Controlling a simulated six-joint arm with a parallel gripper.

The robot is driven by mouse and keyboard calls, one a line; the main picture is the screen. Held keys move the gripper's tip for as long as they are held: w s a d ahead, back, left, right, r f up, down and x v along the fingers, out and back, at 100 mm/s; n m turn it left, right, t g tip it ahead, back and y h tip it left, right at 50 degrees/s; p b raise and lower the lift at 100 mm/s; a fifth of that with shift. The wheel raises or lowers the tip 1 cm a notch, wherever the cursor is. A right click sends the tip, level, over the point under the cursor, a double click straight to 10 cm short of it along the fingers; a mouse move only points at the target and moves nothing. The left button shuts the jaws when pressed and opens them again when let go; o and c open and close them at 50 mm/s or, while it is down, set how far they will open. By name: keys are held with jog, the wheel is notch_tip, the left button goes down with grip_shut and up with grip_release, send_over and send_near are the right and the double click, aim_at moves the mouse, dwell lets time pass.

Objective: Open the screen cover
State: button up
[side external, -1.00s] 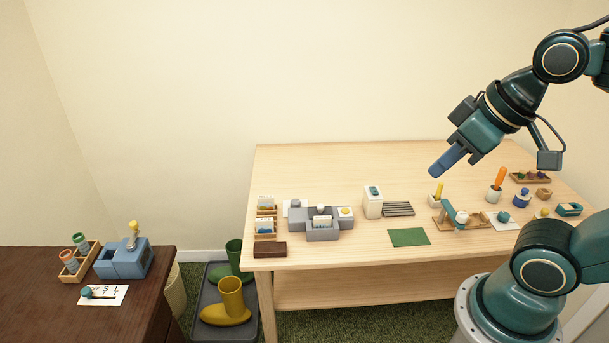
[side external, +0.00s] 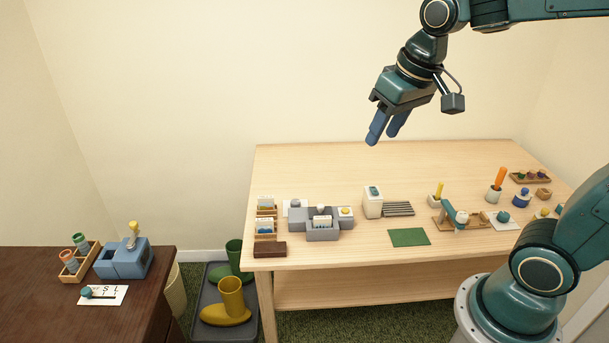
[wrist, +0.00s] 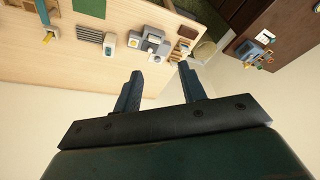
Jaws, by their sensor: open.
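No part stands out clearly as the screen cover. A grey blocky unit (side external: 322,232) with a white card and a yellow-topped block sits on the light wooden table, and it also shows in the wrist view (wrist: 152,42). A white box (side external: 373,205) with a dark panel on top stands to its right. A blue blocky unit (side external: 124,262) with a yellow-topped part sits on the dark table at left. My gripper (side external: 382,137) is open and empty, high above the light table's back edge. Its two blue fingers are apart in the wrist view (wrist: 160,70).
The light table (side external: 330,165) has a clear back strip. A striped grey rack (side external: 398,209), a green mat (side external: 408,237), card holders (side external: 265,220) and a wooden stand (side external: 457,218) occupy its front. The dark table (side external: 50,310) is separate, with boots (side external: 231,300) on the floor between.

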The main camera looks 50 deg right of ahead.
jog(key=w+d+f+m+g, duration=0.1)
jog(key=w+d+f, duration=0.15)
jog(key=w, duration=0.35)
jog(key=w+d+f+m+g, duration=0.1)
jog(key=w+f, duration=0.2)
jog(key=w, duration=0.3)
jog(key=m+g, duration=0.2)
send_over(321, 205)
notch_tip(321, 205, down, 13)
jog(key=shift+f, duration=0.15)
jog(key=shift+f, duration=0.1)
jog(key=shift+f, duration=6.8)
jog(key=shift+c, duration=0.4)
grip_shut()
